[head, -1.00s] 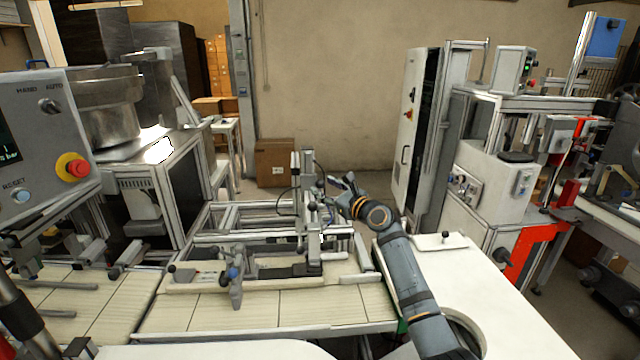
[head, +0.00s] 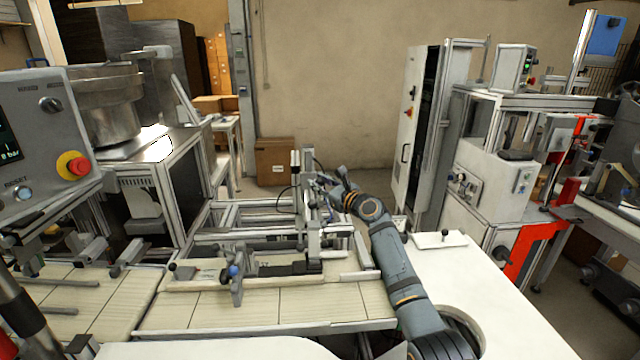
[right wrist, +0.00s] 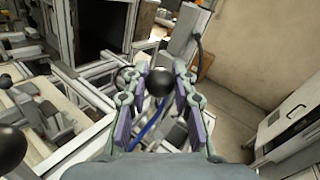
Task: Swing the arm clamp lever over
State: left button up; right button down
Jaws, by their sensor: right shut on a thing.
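The arm clamp lever ends in a black ball knob (right wrist: 158,82), seen in the right wrist view between the fingertips of my right gripper (right wrist: 160,88). The gripper is shut on this knob. In the head view my right gripper (head: 324,183) is at the upright post of the clamp fixture (head: 313,238), on its right side. The knob is mostly hidden there by the gripper and post. My left gripper is not clearly in view; only part of my left arm shows at the lower left.
The fixture stands on a pale slatted conveyor (head: 270,308). A second black knob (right wrist: 10,148) is at the left of the wrist view. A control panel (head: 40,140) stands at left, a white machine (head: 490,180) at right. A white tabletop (head: 480,290) lies front right.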

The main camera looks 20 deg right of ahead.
aim_at(320, 197)
jog(key=shift+f+b, duration=0.2)
jog(key=shift+b, duration=0.2)
jog(key=shift+s+a+f+n+t+y+b, duration=0.2)
jog(key=shift+s+f+n+t+b, duration=0.15)
jog(key=shift+s+b, duration=0.45)
jog(key=shift+s+a+f+n+t+y+b, duration=0.25)
jog(key=shift+s+f+b, duration=0.2)
jog(key=shift+b, duration=0.7)
jog(key=shift+s+a+f+n+t+y+b, duration=0.15)
jog(key=shift+s+f+n+t+b, duration=0.2)
jog(key=shift+s+b, duration=0.5)
jog(key=shift+w, duration=0.1)
